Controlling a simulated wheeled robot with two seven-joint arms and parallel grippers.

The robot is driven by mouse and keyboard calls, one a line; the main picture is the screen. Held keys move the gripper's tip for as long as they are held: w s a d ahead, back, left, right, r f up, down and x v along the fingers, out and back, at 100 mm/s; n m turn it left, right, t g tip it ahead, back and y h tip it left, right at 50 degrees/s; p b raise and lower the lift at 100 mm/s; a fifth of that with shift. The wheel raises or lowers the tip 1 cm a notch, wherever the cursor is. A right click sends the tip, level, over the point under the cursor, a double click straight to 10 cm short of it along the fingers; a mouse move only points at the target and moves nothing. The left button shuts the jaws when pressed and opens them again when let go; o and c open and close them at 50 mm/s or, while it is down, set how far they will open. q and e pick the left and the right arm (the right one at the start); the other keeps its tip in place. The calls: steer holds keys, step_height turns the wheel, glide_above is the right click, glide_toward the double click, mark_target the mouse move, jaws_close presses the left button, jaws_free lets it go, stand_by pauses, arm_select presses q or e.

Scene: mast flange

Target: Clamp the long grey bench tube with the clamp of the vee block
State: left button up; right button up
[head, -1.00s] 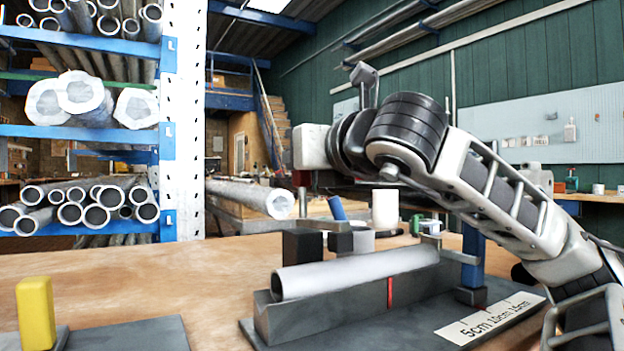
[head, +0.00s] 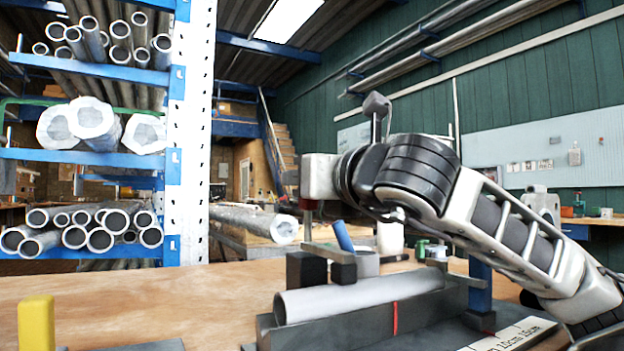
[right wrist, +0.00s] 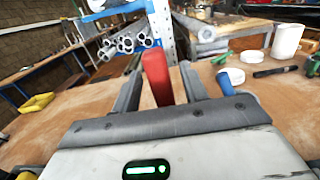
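The long grey bench tube (head: 345,298) lies along the top of the grey vee block (head: 335,328), with a red mark (head: 395,317) on the block's front. A black block (head: 306,269) and a flat grey bar (head: 330,252) stand behind the tube's left part. In the right wrist view, a red handle (right wrist: 156,78) stands between the fingers of my right gripper (right wrist: 160,77). A gap shows on its right, so the fingers look open around it. My left gripper is out of view.
A yellow block (head: 36,322) stands at the lower left. A blue post (head: 480,290) and a white scale strip (head: 515,335) are at the block's right. A white cylinder (head: 390,238) stands behind.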

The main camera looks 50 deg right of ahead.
steer(key=r+v, duration=0.1)
steer(key=v, duration=1.5)
steer(key=shift+f, duration=0.4)
